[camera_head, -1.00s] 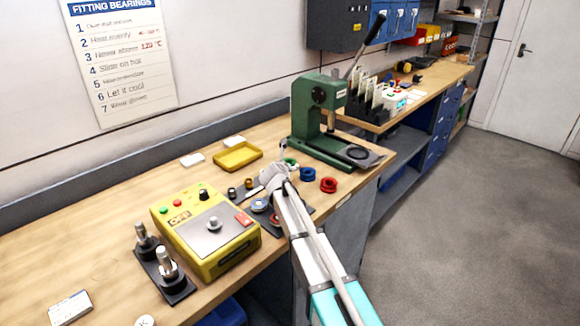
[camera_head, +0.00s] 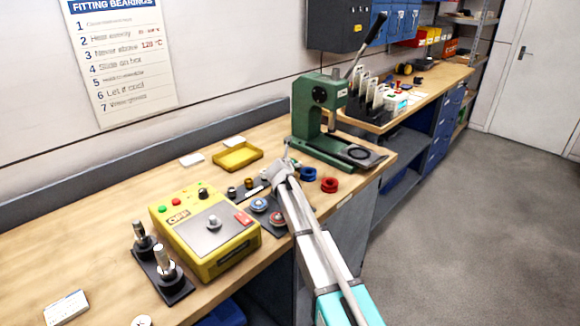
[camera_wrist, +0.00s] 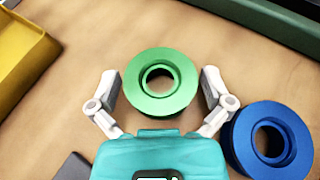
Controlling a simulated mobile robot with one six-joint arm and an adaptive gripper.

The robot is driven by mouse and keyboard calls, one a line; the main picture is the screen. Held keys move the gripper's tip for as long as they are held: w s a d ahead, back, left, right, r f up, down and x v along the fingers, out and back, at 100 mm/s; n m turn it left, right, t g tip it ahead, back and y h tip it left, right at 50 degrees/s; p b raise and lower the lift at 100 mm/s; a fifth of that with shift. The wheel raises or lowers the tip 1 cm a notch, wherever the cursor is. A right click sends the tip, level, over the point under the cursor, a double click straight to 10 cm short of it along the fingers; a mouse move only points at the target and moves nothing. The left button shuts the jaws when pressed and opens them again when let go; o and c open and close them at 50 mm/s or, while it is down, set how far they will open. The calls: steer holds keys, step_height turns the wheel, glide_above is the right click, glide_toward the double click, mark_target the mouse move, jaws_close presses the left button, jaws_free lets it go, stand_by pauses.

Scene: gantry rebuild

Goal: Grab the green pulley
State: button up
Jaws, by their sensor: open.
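The green pulley (camera_wrist: 160,106) lies flat on the wooden bench in the wrist view, its round hole facing up. My gripper (camera_wrist: 160,88) is open, with one finger on each side of the green pulley and a small gap at each. The pulley sits between the fingers, near their tips. In the head view my gripper (camera_head: 287,160) is over the bench in front of the green press, and my arm hides the green pulley there.
A blue pulley (camera_wrist: 240,138) lies close by my right finger, and also shows in the head view (camera_head: 308,174) beside a red pulley (camera_head: 329,185). The green press (camera_head: 320,125) stands behind. A yellow tray (camera_head: 237,158) and a yellow heater box (camera_head: 205,235) are to the left.

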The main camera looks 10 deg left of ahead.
stand_by(0.3)
steer(key=c, duration=1)
steer(key=shift+r, duration=0.2)
step_height(320, 180, up, 2)
steer(key=p, duration=0.2)
steer(key=shift+r+p, duration=0.1)
steer(key=shift+p, duration=0.2)
steer(key=s+d+r+p, duration=0.1)
steer(key=s+r+p, duration=0.2)
steer(key=s, duration=0.1)
steer(key=s+d+r+p, duration=0.1)
steer(key=s+r+p, duration=0.3)
steer(key=s, duration=0.1)
steer(key=s+d+r+p, duration=0.1)
steer(key=s+r+p, duration=0.2)
steer(key=s, duration=0.1)
steer(key=shift+s+d+r, duration=0.1)
steer(key=shift+s+r, duration=0.1)
steer(key=shift+s, duration=0.15)
